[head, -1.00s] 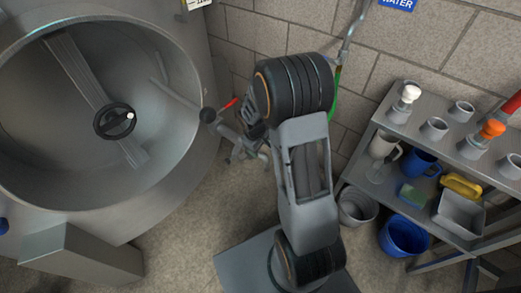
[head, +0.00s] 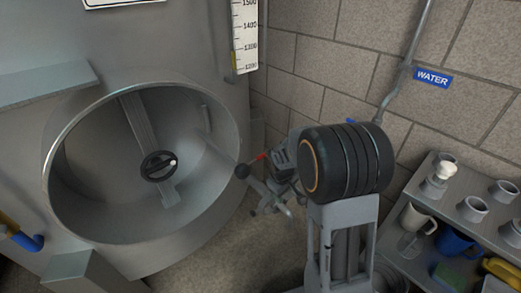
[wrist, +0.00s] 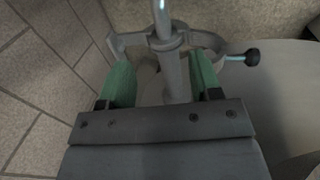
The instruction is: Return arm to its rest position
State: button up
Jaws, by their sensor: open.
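In the wrist view my gripper (wrist: 159,66) is open, with its two green-padded fingers apart. A grey upright pipe or stem (wrist: 172,68) with a collar shows between the fingers, and I cannot tell whether they touch it. A lever with a black knob (wrist: 252,56) sticks out to the right of the fingers. In the head view my arm stands at the centre right, with a thick dark joint in front. The black ball knob (head: 242,171) and a small red part (head: 262,157) show left of that joint. My gripper cannot be made out clearly there.
A steel tank with a round hatch recess (head: 92,140) and black handwheel (head: 158,166) fills the left. A shelf rack (head: 443,200) with mugs and cups stands close on the right. A block wall and WATER sign (head: 433,78) are behind.

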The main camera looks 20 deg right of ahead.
jog(key=shift+r, duration=0.1)
jog(key=s+a+r+m+t+p, duration=0.1)
jog(key=s+a+r+p, duration=0.1)
jog(key=s+r+p, duration=0.3)
jog(key=s+a+r+m+y+p, duration=0.1)
jog(key=s+r+p, duration=0.4)
jog(key=r+p, duration=0.6)
jog(key=s+a+r+m+t+y+p, duration=0.1)
jog(key=s+a+r+p, duration=0.3)
jog(key=r, duration=1.8)
jog(key=s+m+p, duration=0.1)
jog(key=p, duration=0.4)
jog(key=shift+a+r+m+t, duration=0.2)
jog(key=shift+r+m+t, duration=0.1)
jog(key=shift+m, duration=0.1)
jog(key=shift+c, duration=0.4)
